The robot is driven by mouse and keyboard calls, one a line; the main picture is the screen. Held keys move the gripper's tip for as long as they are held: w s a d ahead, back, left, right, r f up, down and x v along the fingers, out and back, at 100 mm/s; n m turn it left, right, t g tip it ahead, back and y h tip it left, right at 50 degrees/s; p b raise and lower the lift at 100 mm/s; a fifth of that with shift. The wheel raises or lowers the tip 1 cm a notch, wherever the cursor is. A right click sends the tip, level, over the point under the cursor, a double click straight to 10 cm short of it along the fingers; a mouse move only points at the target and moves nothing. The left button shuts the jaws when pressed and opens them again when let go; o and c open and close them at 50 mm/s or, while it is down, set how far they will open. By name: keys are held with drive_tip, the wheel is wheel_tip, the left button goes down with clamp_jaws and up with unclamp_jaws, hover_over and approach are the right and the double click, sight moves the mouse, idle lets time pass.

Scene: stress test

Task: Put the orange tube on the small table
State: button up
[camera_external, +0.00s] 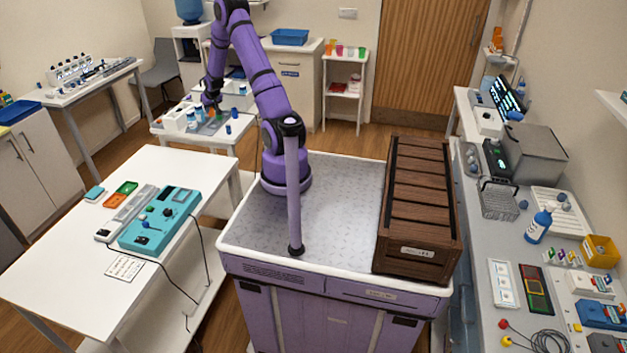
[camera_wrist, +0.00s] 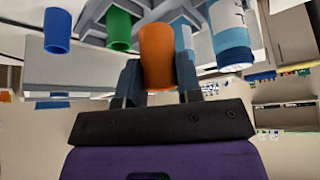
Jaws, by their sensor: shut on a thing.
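The orange tube (camera_wrist: 157,52) is upright between the two fingers of my gripper (camera_wrist: 158,78) in the wrist view. My gripper is shut on it. In the external view my gripper (camera_external: 213,108) is low over a small white table (camera_external: 222,136) behind my base, among small containers.
In the wrist view a green tube (camera_wrist: 119,30) and a blue tube (camera_wrist: 58,30) are left of the orange tube, and a blue-and-white bottle (camera_wrist: 229,38) is close on the right. A white side stand (camera_external: 345,65) with colored cups stands at the back.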

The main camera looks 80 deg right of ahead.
sight(213, 115)
drive_tip(key=shift+f, duration=3)
drive_tip(key=shift+f, duration=0.2)
drive_tip(key=o, duration=1)
drive_tip(key=shift+o, duration=0.2)
drive_tip(key=v, duration=1)
drive_tip(key=shift+s+a+r, duration=0.15)
drive_tip(key=shift+r, duration=0.1)
